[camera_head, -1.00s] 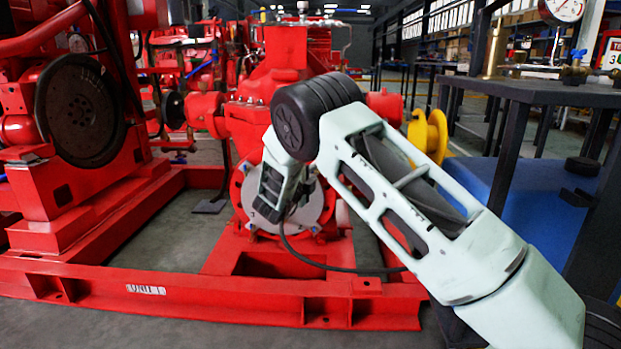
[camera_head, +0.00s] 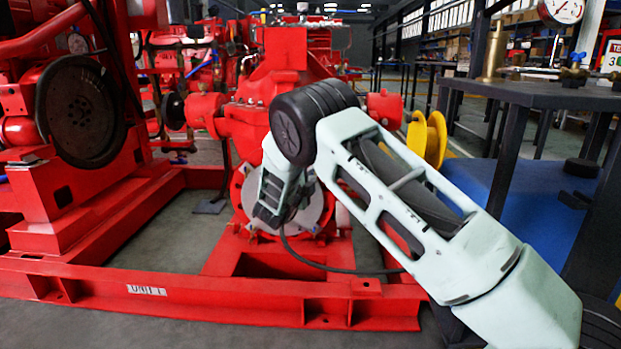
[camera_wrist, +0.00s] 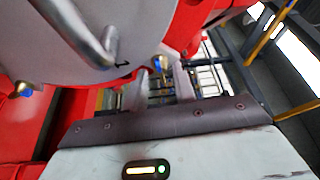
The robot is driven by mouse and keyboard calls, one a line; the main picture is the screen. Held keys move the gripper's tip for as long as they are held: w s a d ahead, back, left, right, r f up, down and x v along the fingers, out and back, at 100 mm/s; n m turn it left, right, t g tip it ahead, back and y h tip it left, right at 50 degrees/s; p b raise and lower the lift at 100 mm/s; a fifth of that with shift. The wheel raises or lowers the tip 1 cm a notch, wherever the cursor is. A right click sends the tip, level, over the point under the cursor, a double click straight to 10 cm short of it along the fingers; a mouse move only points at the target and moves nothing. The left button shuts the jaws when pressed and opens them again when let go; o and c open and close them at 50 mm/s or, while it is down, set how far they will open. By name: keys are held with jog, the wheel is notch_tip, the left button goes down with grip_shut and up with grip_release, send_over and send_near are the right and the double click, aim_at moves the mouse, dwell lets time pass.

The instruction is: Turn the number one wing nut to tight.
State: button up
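The round grey cover plate (camera_wrist: 60,40) with its bar handle (camera_wrist: 85,35) fills the upper left of the wrist view. A black "1" mark (camera_wrist: 122,64) is on its edge. Near that mark, the number one wing nut (camera_wrist: 160,64), brass and blue, shows small between the fingertips of my gripper (camera_wrist: 160,76). The fingers are apart, with a gap between them; whether either touches the nut I cannot tell. A second brass and blue nut (camera_wrist: 22,89) sits at the left rim. In the head view, my arm partly hides the cover plate (camera_head: 318,212) and hides the fingers.
The red pump casing (camera_head: 285,85) stands above the plate, and the red base frame (camera_head: 230,300) runs along the floor. A red engine (camera_head: 60,200) is at the left. A dark workbench (camera_head: 560,95) with a gauge (camera_head: 562,10) is at the right. A yellow wheel (camera_head: 428,140) is behind my arm.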

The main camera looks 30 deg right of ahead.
jog(key=p+v, duration=0.7)
jog(key=v, duration=1)
jog(key=shift+s, duration=0.2)
jog(key=shift+a, duration=0.1)
